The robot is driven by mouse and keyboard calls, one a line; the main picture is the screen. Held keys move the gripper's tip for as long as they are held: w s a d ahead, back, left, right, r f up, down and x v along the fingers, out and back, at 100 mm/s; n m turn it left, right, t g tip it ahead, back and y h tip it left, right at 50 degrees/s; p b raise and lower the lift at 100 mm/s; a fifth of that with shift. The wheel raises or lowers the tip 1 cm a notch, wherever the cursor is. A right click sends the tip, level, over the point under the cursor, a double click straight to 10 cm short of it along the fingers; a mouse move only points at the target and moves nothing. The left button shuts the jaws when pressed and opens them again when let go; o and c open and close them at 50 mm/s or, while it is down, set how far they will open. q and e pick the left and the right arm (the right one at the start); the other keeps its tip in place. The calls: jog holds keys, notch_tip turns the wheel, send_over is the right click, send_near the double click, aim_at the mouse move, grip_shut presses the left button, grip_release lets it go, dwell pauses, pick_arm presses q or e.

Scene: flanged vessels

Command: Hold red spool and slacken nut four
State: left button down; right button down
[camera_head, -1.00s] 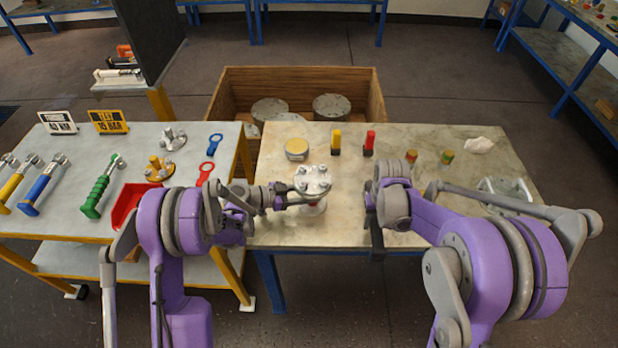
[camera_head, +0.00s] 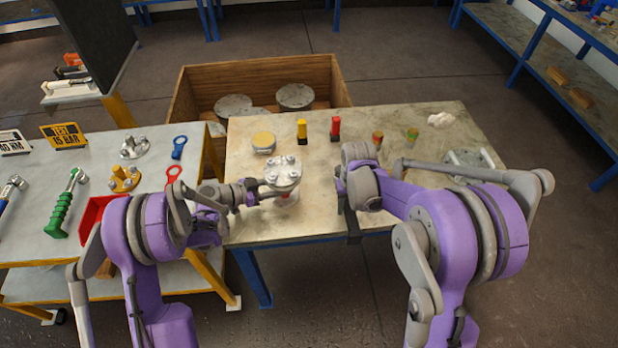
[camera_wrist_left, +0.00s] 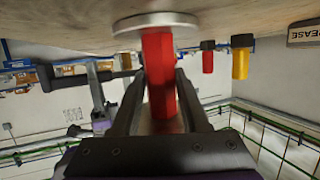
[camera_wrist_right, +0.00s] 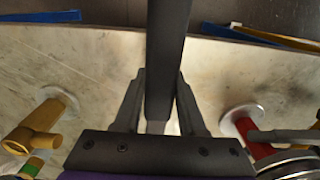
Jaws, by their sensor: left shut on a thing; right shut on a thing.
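The red spool (camera_head: 286,196) stands upright near the front edge of the bench, mostly hidden below its silver flange (camera_head: 283,170). Several bolts and nuts sit on the flange; no nut number is readable. My left gripper (camera_head: 262,192) is shut around the spool's red neck from the left; the left wrist view shows the red neck (camera_wrist_left: 160,75) between the fingers. My right gripper (camera_head: 346,192) is right of the spool, apart from it, shut on a dark bar-shaped tool (camera_wrist_right: 166,60). The tool's end (camera_head: 353,226) hangs by the bench's front edge.
A yellow bottle (camera_head: 302,130), a red bottle (camera_head: 335,128) and a yellow-topped round part (camera_head: 263,142) stand behind the spool. A wooden crate (camera_head: 200,80) is beyond the bench (camera_head: 400,225). The left trolley holds a green-handled wrench (camera_head: 62,210) and a red tray (camera_head: 95,222).

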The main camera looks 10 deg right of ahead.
jog(key=s+a+r+n, duration=0.2)
jog(key=a+r, duration=0.1)
jog(key=r, duration=0.4)
jog(key=s+a+r+n, duration=0.1)
jog(key=a+r+n, duration=0.1)
jog(key=r, duration=0.5)
jog(key=w+a+r, duration=0.2)
jog(key=a, duration=0.3)
jog(key=w+a+r, duration=0.2)
jog(key=a, duration=0.4)
jog(key=shift+n, duration=0.3)
jog(key=shift+w+f, duration=0.1)
jog(key=shift+f, duration=1.95)
jog(key=shift+f, duration=0.2)
jog(key=shift+f, duration=1.05)
jog(key=w+d+r+n, duration=0.3)
jog(key=d+r+n, duration=0.2)
jog(key=shift+w+n, duration=0.3)
